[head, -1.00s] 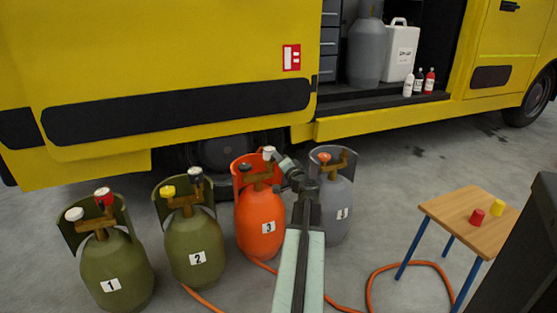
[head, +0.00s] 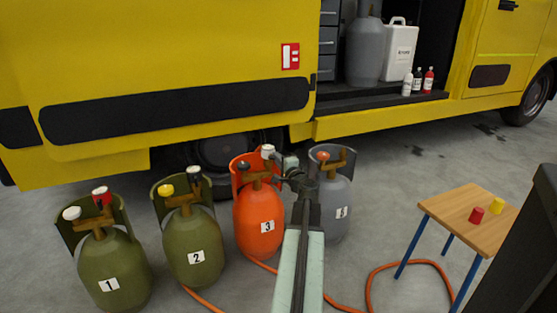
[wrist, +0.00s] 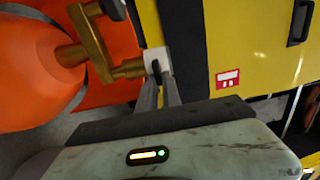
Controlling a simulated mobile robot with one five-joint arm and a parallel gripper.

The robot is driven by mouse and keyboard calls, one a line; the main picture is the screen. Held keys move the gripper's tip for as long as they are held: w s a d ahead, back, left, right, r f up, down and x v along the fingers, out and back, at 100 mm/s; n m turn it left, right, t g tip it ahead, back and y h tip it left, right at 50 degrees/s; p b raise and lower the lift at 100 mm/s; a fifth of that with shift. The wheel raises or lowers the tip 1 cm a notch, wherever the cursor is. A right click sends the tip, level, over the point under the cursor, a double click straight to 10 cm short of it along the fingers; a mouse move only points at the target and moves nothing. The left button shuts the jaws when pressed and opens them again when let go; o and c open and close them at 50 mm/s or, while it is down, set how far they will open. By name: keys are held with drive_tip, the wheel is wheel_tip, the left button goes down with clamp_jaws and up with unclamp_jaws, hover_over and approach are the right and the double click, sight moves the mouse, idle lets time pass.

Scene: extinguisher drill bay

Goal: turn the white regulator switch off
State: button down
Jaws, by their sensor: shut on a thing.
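The white switch (head: 268,151) sits on the brass valve of the orange cylinder (head: 258,224) marked 3. In the wrist view the white switch (wrist: 154,56) is a pale block at the end of the brass fitting (wrist: 100,60). My gripper (wrist: 162,75) has its two grey fingers at this block and is shut on it. In the head view my gripper (head: 277,157) reaches the switch from the right. The fingertips hide part of the switch, so its exact setting cannot be told.
Green cylinders 1 (head: 112,268) and 2 (head: 193,245) stand left, a grey cylinder (head: 337,205) right, close to my arm. An orange hose (head: 372,285) lies on the floor. A wooden table (head: 462,222) with red and yellow caps stands right. The yellow truck (head: 170,60) is behind.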

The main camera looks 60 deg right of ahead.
idle(0.3)
drive_tip(key=c, duration=1.5)
unclamp_jaws()
drive_tip(key=v, duration=0.8)
